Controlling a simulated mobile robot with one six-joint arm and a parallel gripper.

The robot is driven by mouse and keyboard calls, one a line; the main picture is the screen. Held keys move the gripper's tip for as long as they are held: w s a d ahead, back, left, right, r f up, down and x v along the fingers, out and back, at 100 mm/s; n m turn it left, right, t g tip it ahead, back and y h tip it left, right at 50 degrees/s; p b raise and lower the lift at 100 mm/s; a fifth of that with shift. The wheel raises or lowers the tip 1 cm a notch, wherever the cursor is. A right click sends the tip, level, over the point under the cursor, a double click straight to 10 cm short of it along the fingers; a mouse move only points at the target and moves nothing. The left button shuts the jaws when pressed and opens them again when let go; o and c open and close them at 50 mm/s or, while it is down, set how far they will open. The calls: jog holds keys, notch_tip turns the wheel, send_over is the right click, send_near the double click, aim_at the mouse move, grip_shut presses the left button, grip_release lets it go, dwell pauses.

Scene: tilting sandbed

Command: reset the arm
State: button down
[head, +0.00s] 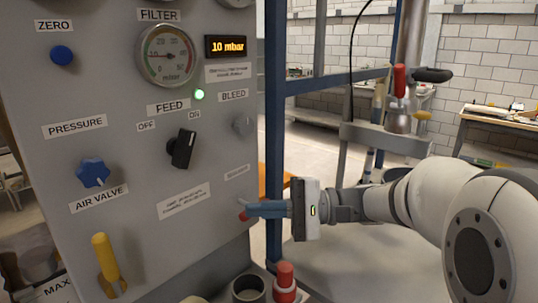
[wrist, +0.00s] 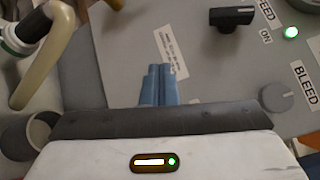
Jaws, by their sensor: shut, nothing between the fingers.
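My gripper (head: 262,209) is at the lower right edge of the grey control panel (head: 215,75) in the head view. Its blue fingers point left toward the panel and are closed together. The fingers also show in the wrist view (wrist: 159,85), side by side with nothing between them. A small red tip (head: 243,215) shows at the finger ends in the head view; I cannot tell whether they touch it. My arm reaches in from the right.
A red-capped fitting (head: 285,280) stands below my gripper. A blue post (head: 275,120) rises behind it.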

jog(key=s+d+f+n+h+p, duration=0.1)
jog(key=s+d+f+h+p, duration=0.35)
jog(key=s+f+h, duration=0.45)
jog(key=s+d+n+t+h+p, duration=0.2)
jog(key=s+d+t+h, duration=0.1)
jog(key=d+h, duration=0.5)
jog(key=d, duration=0.3)
jog(key=shift+d+f+n+t+h+p, duration=0.25)
jog(key=shift+d+n+t+h+p, duration=0.05)
jog(key=shift+d+h+p, duration=0.1)
